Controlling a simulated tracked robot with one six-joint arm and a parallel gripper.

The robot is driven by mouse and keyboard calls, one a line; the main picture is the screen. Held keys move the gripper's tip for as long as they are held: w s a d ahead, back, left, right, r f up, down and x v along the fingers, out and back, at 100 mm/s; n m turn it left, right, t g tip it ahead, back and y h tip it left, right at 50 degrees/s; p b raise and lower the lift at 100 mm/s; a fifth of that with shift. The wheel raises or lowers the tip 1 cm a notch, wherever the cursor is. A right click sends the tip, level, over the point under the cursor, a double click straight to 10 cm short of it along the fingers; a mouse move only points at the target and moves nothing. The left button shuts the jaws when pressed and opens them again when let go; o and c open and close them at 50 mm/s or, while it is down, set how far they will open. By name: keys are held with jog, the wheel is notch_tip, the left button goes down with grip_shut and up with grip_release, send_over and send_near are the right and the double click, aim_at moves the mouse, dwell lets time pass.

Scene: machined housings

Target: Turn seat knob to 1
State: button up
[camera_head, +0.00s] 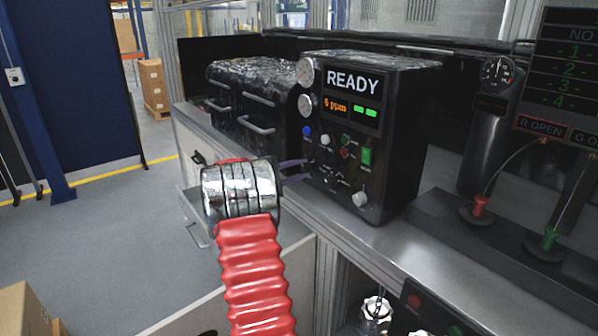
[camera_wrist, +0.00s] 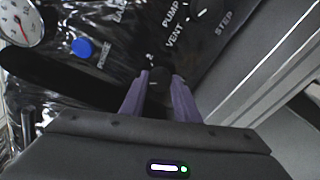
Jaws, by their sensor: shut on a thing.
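A black tester box (camera_head: 425,115) stands on the bench with a READY display and a front panel of knobs and buttons. My gripper (camera_head: 309,168) reaches the lower left of this panel from the left. In the wrist view its two purple fingers are closed on a small dark knob (camera_wrist: 160,75), with one finger on each side. The labels PUMP, VENT and STEP show near this knob. Its own name and a mark for 1 cannot be read, and my fingers hide part of it.
A blue button (camera_wrist: 82,47) and a gauge (camera_wrist: 22,20) lie to the left in the wrist view. A white knob (camera_head: 360,198), a green switch (camera_head: 366,156) and a red button (camera_head: 345,153) sit on the panel's right. A black case with handles (camera_head: 240,105) stands left of the box.

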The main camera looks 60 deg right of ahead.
jog(key=shift+w+f, duration=0.1)
jog(key=shift+f, duration=0.05)
jog(key=o, duration=1)
jog(key=shift+o, duration=0.2)
jog(key=v, duration=1.4)
